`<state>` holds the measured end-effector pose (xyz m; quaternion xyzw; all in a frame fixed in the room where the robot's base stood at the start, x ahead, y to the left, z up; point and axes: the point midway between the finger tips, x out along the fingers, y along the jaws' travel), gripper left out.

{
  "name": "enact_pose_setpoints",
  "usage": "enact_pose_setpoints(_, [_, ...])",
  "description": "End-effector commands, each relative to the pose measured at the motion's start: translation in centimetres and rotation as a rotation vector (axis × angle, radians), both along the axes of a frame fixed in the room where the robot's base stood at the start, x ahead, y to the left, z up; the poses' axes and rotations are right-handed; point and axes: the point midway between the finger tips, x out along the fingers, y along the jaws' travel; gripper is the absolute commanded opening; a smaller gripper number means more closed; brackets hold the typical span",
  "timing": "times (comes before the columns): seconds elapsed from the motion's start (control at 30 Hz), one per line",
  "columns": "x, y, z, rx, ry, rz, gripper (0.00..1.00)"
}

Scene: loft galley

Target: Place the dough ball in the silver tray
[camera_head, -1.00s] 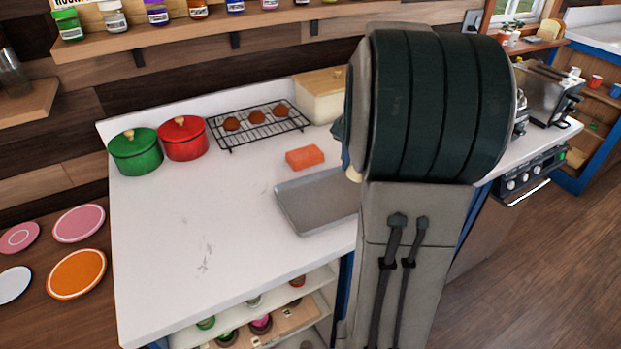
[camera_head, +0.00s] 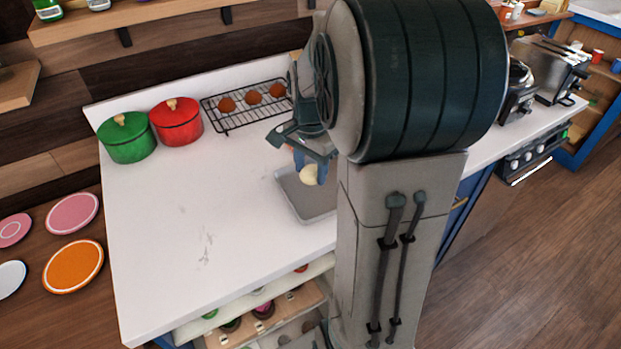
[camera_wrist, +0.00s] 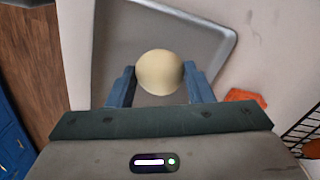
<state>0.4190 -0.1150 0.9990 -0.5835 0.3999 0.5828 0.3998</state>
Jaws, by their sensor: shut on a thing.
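The dough ball (camera_head: 308,174) is pale and round, held between the blue fingertips of my gripper (camera_head: 304,163). In the wrist view the dough ball (camera_wrist: 159,72) sits between both fingers of my gripper (camera_wrist: 159,84), which are shut on it. The silver tray (camera_head: 318,212) lies flat on the white counter, partly hidden by my arm. In the wrist view the silver tray (camera_wrist: 205,40) shows behind and below the ball. The ball appears over the tray; its exact height cannot be told.
A black wire rack (camera_head: 232,122) with brown rolls is behind my gripper. A green pot (camera_head: 127,142) and a red pot (camera_head: 176,126) stand at the back left. An orange block (camera_wrist: 243,97) lies beside the tray. The counter's left side is clear.

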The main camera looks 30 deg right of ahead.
Motion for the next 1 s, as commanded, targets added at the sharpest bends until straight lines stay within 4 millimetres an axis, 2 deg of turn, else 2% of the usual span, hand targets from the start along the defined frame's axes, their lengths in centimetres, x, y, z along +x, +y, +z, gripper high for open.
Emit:
enact_pose_setpoints(0.2, [0.0,0.1,-3.0,0.001,0.005,0.001,0.24])
enact_pose_setpoints(0.3, [0.0,0.1,-3.9,0.001,0.003,0.001,0.24])
enact_pose_setpoints(0.7, [0.0,0.1,-4.5,0.000,0.000,0.001,0.24])
enact_pose_setpoints(0.73, [0.0,0.1,-4.3,0.000,0.000,0.001,0.55])
enact_pose_setpoints(0.8, [0.0,0.1,-4.3,0.000,0.000,0.001,0.69])
enact_pose_setpoints(1.0, [0.0,0.1,-4.3,0.000,0.000,0.001,0.69])
